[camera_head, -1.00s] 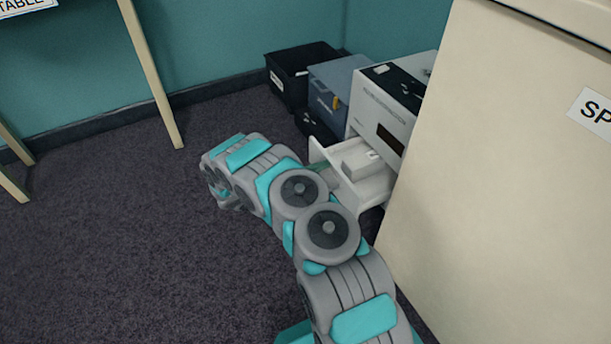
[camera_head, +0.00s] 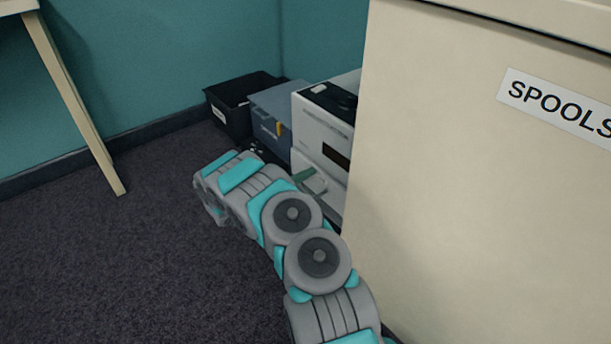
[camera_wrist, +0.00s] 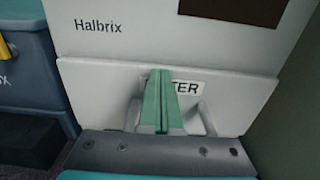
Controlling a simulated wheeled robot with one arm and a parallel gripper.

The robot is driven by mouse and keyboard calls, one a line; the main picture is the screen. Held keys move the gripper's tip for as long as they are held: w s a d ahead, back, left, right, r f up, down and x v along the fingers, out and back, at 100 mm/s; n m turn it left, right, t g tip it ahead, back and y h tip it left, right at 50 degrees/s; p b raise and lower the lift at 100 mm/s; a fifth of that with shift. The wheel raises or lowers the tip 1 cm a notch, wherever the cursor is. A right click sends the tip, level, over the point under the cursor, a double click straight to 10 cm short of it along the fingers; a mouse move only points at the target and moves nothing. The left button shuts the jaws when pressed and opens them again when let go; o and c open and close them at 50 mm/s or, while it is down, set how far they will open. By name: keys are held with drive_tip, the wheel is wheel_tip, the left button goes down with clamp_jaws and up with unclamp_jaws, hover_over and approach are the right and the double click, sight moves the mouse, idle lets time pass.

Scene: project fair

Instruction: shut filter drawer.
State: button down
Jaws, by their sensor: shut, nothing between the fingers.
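The filter drawer (camera_wrist: 235,98) is the white front panel in the lower part of a white machine (camera_wrist: 150,30) marked "Halbrix". In the wrist view its front lies against or very near the machine's face, and no drawer inside shows. A small gap cannot be ruled out. My gripper (camera_wrist: 160,75) is shut and empty, its green fingers in front of the panel, covering part of its label and handle. Whether the tips touch the panel is unclear. In the head view, the machine (camera_head: 322,122) is partly behind my arm and a beige cabinet.
The beige cabinet (camera_head: 450,180) labelled "SPOOLS" stands close on the right. A blue-grey box (camera_head: 272,112) and a black bin (camera_head: 235,105) stand left of the machine. A table leg (camera_head: 80,110) is at left. The dark carpet (camera_head: 120,270) is clear at left.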

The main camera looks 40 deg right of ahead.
drive_tip(key=shift+d+r, duration=0.15)
drive_tip(key=shift+d, duration=0.1)
drive_tip(key=a+p, duration=0.2)
drive_tip(key=a, duration=1.3)
drive_tip(key=s+d+r+m+g+y+p, duration=0.1)
drive_tip(key=s+d+r+m+g, duration=0.2)
drive_tip(key=r, duration=0.4)
drive_tip(key=s+d+r+m+g+p, duration=0.1)
drive_tip(key=s+r+m+g, duration=0.15)
drive_tip(key=s+r, duration=0.35)
drive_tip(key=s+a+r+m+g+y+p, duration=0.25)
drive_tip(key=s+r+m+y, duration=0.35)
drive_tip(key=s+r, duration=0.6)
drive_tip(key=s+a+r+m+t+y+p, duration=0.2)
drive_tip(key=s+a+r+y, duration=0.3)
drive_tip(key=s+a, duration=0.5)
drive_tip(key=s+a+r+m+t+y+p, duration=0.3)
drive_tip(key=s+a+r+m+y+p, duration=0.1)
drive_tip(key=s+a, duration=0.6)
drive_tip(key=a+m+y, duration=0.1)
drive_tip(key=a+y, duration=0.1)
drive_tip(key=a, duration=0.1)
drive_tip(key=shift+s+a+r+t, duration=0.15)
drive_tip(key=shift+r+t, duration=0.15)
drive_tip(key=shift+r, duration=0.05)
